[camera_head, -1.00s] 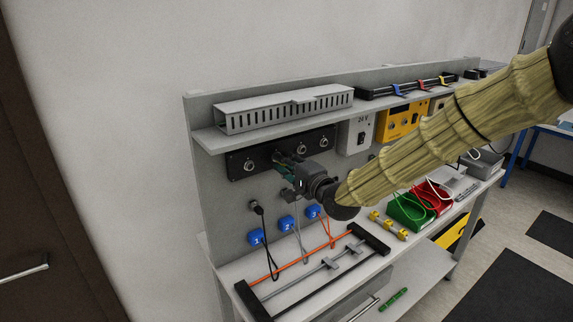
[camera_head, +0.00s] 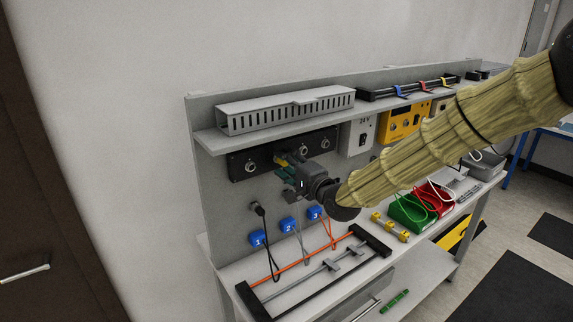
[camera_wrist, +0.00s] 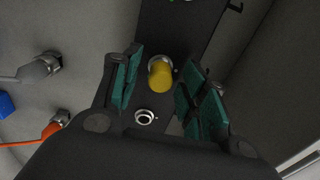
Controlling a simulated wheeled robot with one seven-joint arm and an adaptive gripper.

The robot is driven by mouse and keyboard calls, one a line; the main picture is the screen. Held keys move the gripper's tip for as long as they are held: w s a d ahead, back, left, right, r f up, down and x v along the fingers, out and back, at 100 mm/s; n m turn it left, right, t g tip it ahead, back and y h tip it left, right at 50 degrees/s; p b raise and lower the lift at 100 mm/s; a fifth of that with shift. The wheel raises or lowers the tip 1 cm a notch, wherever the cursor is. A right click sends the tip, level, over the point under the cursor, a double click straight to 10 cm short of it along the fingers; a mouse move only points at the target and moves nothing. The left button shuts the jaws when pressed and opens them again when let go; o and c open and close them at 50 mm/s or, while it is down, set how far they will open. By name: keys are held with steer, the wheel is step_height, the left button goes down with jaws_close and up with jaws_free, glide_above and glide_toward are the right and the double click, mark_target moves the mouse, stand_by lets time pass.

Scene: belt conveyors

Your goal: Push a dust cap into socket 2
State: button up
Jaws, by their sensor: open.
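The yellow dust cap (camera_head: 281,160) sits at the second socket from the left on the black panel (camera_head: 239,171). In the wrist view, the cap (camera_wrist: 161,78) stands out from the panel against a metal ring, lying between my finger pads. How deeply it is seated cannot be told. My gripper (camera_head: 288,174) is in front of the panel, and its teal pads in the wrist view (camera_wrist: 163,92) stand apart with gaps beside the cap. The bare neighbouring socket (camera_wrist: 145,117) shows below the cap there.
Other bare sockets (camera_head: 303,151) show on the panel. A grey shelf (camera_head: 208,143) with a slotted duct (camera_head: 285,112) overhangs it. Below hang black, grey and orange cables with blue tags (camera_head: 288,224) numbered 1 to 3. A rail frame (camera_head: 318,270) lies on the bench.

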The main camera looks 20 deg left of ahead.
steer(key=v, duration=1.2)
steer(key=s+d+f+n+g+h+b, duration=0.1)
steer(key=s+d+f+h, duration=0.3)
steer(key=f, duration=0.9)
steer(key=s+d+f+n+g+h+b, duration=0.15)
steer(key=s+d+f, duration=0.4)
steer(key=f, duration=0.75)
steer(key=s+d+f+g+h+b, duration=0.15)
steer(key=s+d+f, duration=0.35)
steer(key=f, duration=0.8)
steer(key=s+d+f+n+g+h, duration=0.1)
steer(key=s+d+f+g+h, duration=0.1)
steer(key=s+d+f, duration=0.4)
steer(key=s+d+f+n+g+h+b, duration=0.1)
steer(key=s+d+f+n+g+h, duration=0.1)
steer(key=s+d+f, duration=0.4)
steer(key=s+d+f+n+g+h, duration=0.1)
steer(key=s+d+f+g+h, duration=0.2)
steer(key=s+d+f, duration=0.3)
steer(key=s+d, duration=0.4)
steer(key=s, duration=0.5)
steer(key=shift+s+d+n+b, duration=0.2)
steer(key=shift+d+n+b, duration=0.05)
steer(key=shift+n+b, duration=0.15)
